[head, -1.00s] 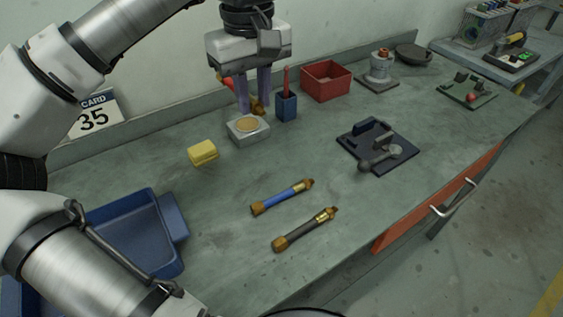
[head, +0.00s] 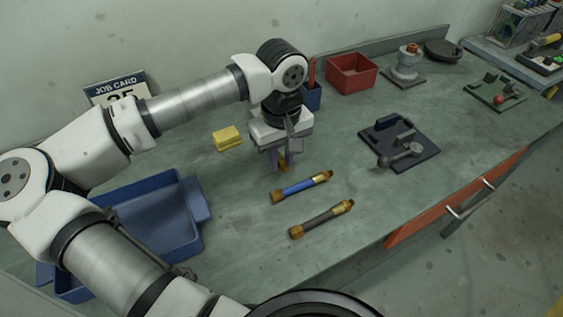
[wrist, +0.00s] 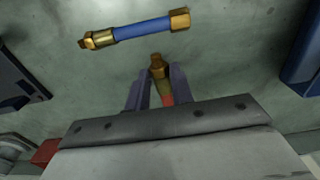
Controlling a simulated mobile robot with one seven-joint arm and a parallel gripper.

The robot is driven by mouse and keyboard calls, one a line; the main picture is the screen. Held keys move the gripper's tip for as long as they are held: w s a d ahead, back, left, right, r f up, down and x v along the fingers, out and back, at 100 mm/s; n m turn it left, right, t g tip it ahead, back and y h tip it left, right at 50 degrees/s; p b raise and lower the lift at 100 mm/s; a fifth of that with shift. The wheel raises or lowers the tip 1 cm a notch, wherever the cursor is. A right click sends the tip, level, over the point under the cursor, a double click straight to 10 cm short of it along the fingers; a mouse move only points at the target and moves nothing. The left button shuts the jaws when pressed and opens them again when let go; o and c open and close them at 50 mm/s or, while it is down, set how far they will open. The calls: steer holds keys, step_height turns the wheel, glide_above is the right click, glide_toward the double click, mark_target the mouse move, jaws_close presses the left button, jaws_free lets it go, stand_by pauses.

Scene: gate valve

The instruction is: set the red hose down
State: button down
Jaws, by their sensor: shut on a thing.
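My gripper (head: 279,160) is shut on the red hose, low over the bench behind the blue hose. In the wrist view the red hose (wrist: 167,98) lies between the two fingers (wrist: 160,90), with its brass end (wrist: 158,66) sticking out past them. In the head view only a brass end (head: 284,167) of it shows below my gripper; the rest is hidden. I cannot tell whether it touches the bench. The blue hose (head: 302,186) and the black hose (head: 322,218) lie side by side on the bench (head: 360,190), in front of my gripper.
A blue tray (head: 140,225) stands at the left, and a yellow block (head: 227,138) lies left of my gripper. A dark plate with a metal part (head: 425,150) lies to the right. A blue holder (head: 312,97) and a red bin (head: 352,73) stand behind.

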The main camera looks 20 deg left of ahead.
steer(key=shift+f, duration=1.65)
steer(key=shift+f, duration=0.2)
steer(key=c, duration=1.2)
jaws_free()
steer(key=shift+c, duration=0.2)
steer(key=shift+o, duration=0.2)
steer(key=shift+r, duration=0.1)
